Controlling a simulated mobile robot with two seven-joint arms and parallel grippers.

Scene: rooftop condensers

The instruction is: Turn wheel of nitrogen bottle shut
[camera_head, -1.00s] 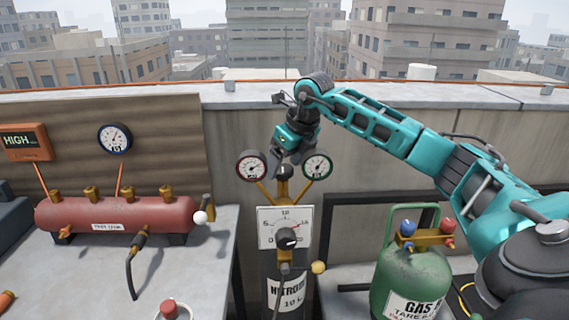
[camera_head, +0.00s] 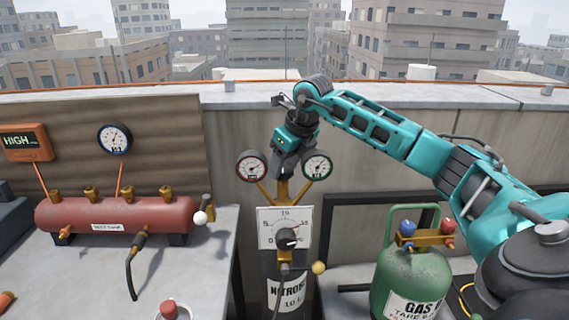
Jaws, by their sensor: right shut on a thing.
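The dark nitrogen bottle (camera_head: 285,292), marked NITRO, stands upright between the two benches. On top are brass fittings (camera_head: 284,190) with a red-rimmed gauge (camera_head: 251,166) on the left and a green-rimmed gauge (camera_head: 317,166) on the right. A white dial plate (camera_head: 285,228) with a black knob sits in front. My right gripper (camera_head: 283,172) reaches down between the two gauges, shut on the bottle's wheel at the top. The fingers and wrist hide nearly all of the wheel. My left gripper is not in view.
A red test tank (camera_head: 115,214) with brass valves lies on the left bench, below a HIGH display (camera_head: 26,142) and a round gauge (camera_head: 115,138). A green gas cylinder (camera_head: 411,275) stands at right below my right arm. A parapet wall runs behind.

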